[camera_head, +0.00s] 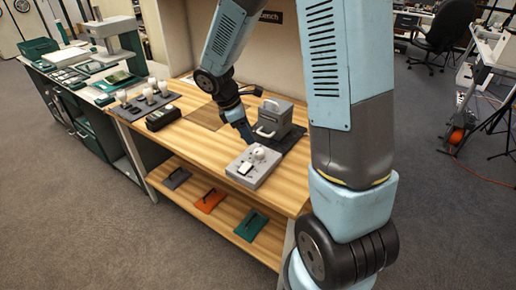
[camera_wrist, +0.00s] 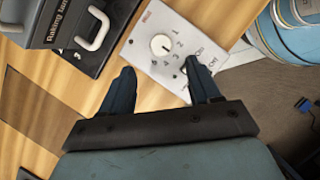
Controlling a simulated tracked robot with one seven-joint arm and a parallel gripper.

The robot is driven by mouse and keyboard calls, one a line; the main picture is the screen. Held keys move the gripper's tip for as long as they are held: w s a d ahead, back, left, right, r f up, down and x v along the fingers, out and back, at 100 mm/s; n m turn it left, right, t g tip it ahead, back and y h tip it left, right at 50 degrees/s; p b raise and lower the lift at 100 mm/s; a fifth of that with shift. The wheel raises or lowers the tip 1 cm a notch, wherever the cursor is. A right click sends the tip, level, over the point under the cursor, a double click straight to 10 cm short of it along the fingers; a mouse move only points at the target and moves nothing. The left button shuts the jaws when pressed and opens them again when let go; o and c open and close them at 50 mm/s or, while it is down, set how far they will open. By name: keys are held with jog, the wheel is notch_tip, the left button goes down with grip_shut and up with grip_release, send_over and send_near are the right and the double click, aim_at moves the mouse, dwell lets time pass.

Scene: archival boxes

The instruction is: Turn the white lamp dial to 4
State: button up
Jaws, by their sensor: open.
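The white round dial (camera_wrist: 162,44) sits on a light grey control box (camera_wrist: 140,50) with small numbers printed around it. Its dark mark seems to lie toward the lower right in the wrist view, but I cannot tell which number it meets. In the head view the dial (camera_head: 259,153) stands on top of the control box (camera_head: 246,172) near the bench's front edge. My gripper (camera_wrist: 160,70) is open and empty, its two dark fingers apart. The dial shows ahead of the gap between them, with no visible contact. In the head view my gripper (camera_head: 247,138) is just behind the dial.
A grey lamp case (camera_head: 284,116) with a handle stands on a dark mat behind the control box. A switch marked on and off is beside the dial, partly hidden by my right finger. A black case (camera_head: 162,118) and a bulb rack (camera_head: 148,102) are farther left.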

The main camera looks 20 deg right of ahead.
aim_at(258, 150)
jog(key=x, duration=0.8)
jog(key=shift+f, duration=0.25)
